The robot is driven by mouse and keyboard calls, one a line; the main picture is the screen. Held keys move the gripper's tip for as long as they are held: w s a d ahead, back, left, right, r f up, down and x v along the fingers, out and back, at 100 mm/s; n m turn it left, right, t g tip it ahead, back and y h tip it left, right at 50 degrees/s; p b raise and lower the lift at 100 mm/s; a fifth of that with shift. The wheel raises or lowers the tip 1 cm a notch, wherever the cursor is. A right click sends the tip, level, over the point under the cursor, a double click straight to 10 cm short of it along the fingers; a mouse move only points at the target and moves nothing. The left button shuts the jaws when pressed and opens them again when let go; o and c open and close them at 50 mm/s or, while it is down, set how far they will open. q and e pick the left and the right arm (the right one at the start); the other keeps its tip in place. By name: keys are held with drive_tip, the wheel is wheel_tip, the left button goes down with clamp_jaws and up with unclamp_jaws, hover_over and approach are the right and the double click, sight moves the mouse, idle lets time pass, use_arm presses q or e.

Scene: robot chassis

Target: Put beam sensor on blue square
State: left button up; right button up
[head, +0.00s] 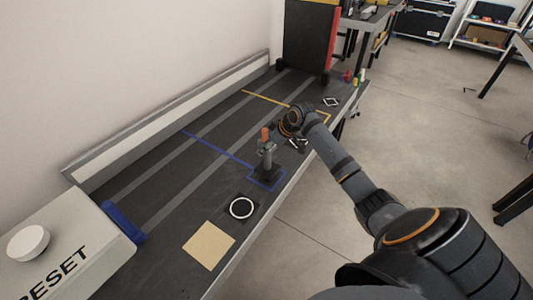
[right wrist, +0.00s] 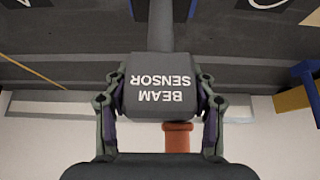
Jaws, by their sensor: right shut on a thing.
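The beam sensor (head: 267,152) is a grey upright post with a boxy head, an orange cylinder on top and a dark base. Its base appears within the blue square outline (head: 279,184) on the dark bench; whether it rests on the surface I cannot tell. In the right wrist view the grey head of the beam sensor (right wrist: 162,70), lettered upside down, sits between the two fingers of my right gripper (right wrist: 160,105). The gripper is shut on it from both sides. In the head view my right arm reaches in from the lower right. My left gripper is not in view.
A white ring marker (head: 241,208) and a tan square (head: 209,246) lie nearer on the bench. A RESET box (head: 70,250) stands at the lower left. A black, red and yellow cabinet (head: 308,40) stands at the far end. A low rail (head: 170,115) runs along the wall.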

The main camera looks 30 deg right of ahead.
drive_tip(key=f, duration=0.3)
drive_tip(key=shift+w+a+f, duration=0.1)
drive_tip(key=shift+a+f, duration=0.1)
drive_tip(key=shift+f, duration=0.05)
drive_tip(key=o, duration=1.4)
drive_tip(key=shift+o, duration=0.2)
drive_tip(key=p+v, duration=0.1)
drive_tip(key=v, duration=0.9)
drive_tip(key=shift+d+r, duration=0.25)
drive_tip(key=shift+r, duration=0.05)
drive_tip(key=shift+s+r+p, duration=0.3)
drive_tip(key=shift+s+r, duration=0.15)
drive_tip(key=shift+r, duration=0.15)
